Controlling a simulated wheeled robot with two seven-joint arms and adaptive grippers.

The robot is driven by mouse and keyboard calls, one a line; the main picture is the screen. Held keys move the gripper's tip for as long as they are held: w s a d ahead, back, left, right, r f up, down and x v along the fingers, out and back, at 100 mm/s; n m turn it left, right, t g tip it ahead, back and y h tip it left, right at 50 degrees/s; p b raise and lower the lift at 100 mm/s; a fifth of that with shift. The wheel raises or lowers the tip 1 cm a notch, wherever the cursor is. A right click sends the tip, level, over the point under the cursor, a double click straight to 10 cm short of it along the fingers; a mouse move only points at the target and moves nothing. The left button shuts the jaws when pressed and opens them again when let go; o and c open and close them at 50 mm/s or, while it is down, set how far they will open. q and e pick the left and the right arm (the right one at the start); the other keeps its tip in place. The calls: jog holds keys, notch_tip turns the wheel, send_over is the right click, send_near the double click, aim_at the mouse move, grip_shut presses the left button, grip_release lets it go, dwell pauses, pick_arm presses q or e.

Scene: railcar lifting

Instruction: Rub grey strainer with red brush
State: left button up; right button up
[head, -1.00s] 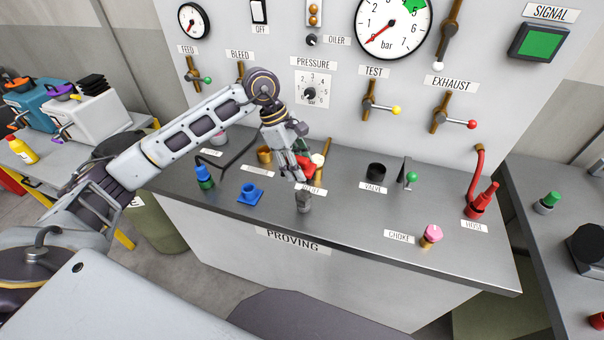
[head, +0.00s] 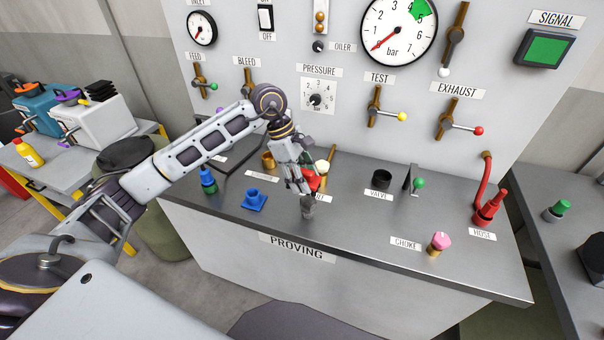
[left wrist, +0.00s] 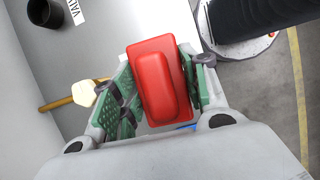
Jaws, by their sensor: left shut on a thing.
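My left gripper (head: 303,184) is over the proving bench, shut on the red brush (head: 314,182). In the left wrist view the brush (left wrist: 160,82) is a red block with a wider red plate, between the green-padded fingers (left wrist: 160,85). The small grey strainer (head: 308,208) stands on the bench just below the fingertips, near the front edge. I cannot tell whether the brush touches it. The strainer is not visible in the left wrist view. My right gripper is not in view.
A white-tipped brown handle (head: 326,163) stands close behind the brush. A blue fitting (head: 254,201) and a blue-green bottle (head: 208,180) are to the left. A dark valve cup (head: 382,178), a pink choke knob (head: 440,242) and a red hose (head: 489,205) are to the right. Bare bench lies between the strainer and choke.

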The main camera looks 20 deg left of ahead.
aim_at(305, 200)
pick_arm(q)
jog(key=shift+f+b, duration=0.5)
jog(key=shift+f, duration=0.95)
jog(key=shift+f+b, duration=0.35)
jog(key=shift+f, duration=1)
jog(key=shift+d+r, duration=0.1)
jog(key=shift+r, duration=0.05)
jog(key=shift+c, duration=0.5)
jog(key=shift+d+p, duration=0.2)
jog(key=shift+p, duration=0.1)
jog(key=shift+d, duration=0.7)
jog(key=shift+d+p, duration=0.4)
jog(key=shift+p, duration=0.05)
jog(key=shift+w+d, duration=0.1)
jog(key=shift+d, duration=0.2)
jog(key=shift+a, duration=0.6)
jog(key=shift+a+p, duration=0.2)
jog(key=shift+p, duration=0.2)
jog(key=shift+a, duration=0.6)
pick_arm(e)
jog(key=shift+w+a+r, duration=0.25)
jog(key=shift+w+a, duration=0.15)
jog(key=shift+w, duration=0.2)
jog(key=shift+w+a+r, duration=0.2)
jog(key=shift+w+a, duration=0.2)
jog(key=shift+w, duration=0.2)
